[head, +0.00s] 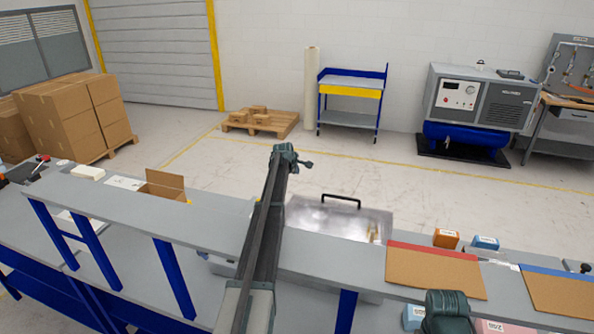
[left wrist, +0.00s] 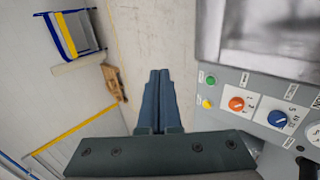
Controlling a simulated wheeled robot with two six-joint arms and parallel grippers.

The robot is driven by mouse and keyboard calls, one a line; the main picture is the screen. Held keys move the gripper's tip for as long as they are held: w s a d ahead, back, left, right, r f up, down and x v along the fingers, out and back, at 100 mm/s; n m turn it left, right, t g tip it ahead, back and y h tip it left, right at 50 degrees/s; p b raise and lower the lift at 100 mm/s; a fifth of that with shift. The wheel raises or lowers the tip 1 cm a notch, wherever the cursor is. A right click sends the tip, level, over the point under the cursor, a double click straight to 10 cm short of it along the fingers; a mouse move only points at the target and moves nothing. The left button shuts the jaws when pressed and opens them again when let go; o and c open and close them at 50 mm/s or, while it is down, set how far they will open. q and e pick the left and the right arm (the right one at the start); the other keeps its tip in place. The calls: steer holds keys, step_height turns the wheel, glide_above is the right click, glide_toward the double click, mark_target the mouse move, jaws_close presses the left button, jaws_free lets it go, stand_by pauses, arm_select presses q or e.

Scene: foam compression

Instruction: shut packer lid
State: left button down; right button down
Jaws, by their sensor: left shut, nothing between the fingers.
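The packer's shiny metal top (head: 312,218), with a black bar handle (head: 341,199) along its far edge, is behind the shelf right of centre in the head view. I cannot tell for sure how far the lid is open. A metal surface (left wrist: 243,30) fills the upper right of the left wrist view, beside the packer's control panel (left wrist: 247,82). My left gripper (head: 306,164) is at the end of the raised arm, apart from the handle and to its upper left in the picture. Its fingers (left wrist: 158,78) are together and empty. My right gripper's fingers do not show.
A long grey shelf (head: 125,205) on blue posts crosses in front of the packer. An open carton (head: 165,186) stands at left. Cork boards (head: 435,272) and small boxes (head: 446,238) are at right. Open floor lies behind the bench.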

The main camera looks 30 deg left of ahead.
arm_select(q)
steer(key=p+v, duration=0.7)
steer(key=v, duration=0.4)
